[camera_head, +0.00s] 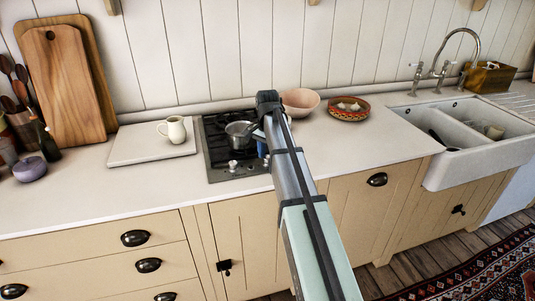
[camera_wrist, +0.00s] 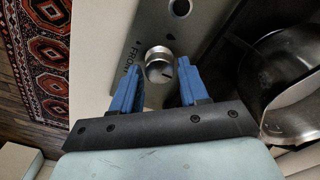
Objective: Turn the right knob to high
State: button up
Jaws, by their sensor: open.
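The stove's right knob (camera_wrist: 159,65) is a round silver knob with a dark mark on its face, on the dark hob panel beside the printed word "FRONT". It sits between the two blue fingers of my gripper (camera_wrist: 160,72) in the wrist view. The fingers are apart, with a visible gap at each side of the knob. In the head view, my arm hides this knob, and only a bit of my blue gripper (camera_head: 262,149) shows at the hob's right front. The left knob (camera_head: 233,166) shows at the hob's front edge.
A metal pot (camera_head: 239,130) stands on the hob (camera_head: 219,157); in the wrist view the pot (camera_wrist: 270,85) is close to the right finger. A cream jug (camera_head: 174,129) is on a white board at left. A pink bowl (camera_head: 299,101) and a patterned bowl (camera_head: 348,110) are at right.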

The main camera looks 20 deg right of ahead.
jog(key=c, duration=0.8)
jog(key=shift+o, duration=0.2)
jog(key=shift+n, duration=0.3)
jog(key=n, duration=0.3)
jog(key=shift+n, duration=0.3)
jog(key=n, duration=0.4)
jog(key=shift+a+n, duration=0.15)
jog(key=shift+n, duration=0.15)
jog(key=n, duration=0.4)
jog(key=shift+n, duration=0.3)
jog(key=n, duration=0.4)
jog(key=shift+a+n, duration=0.1)
jog(key=shift+n, duration=0.2)
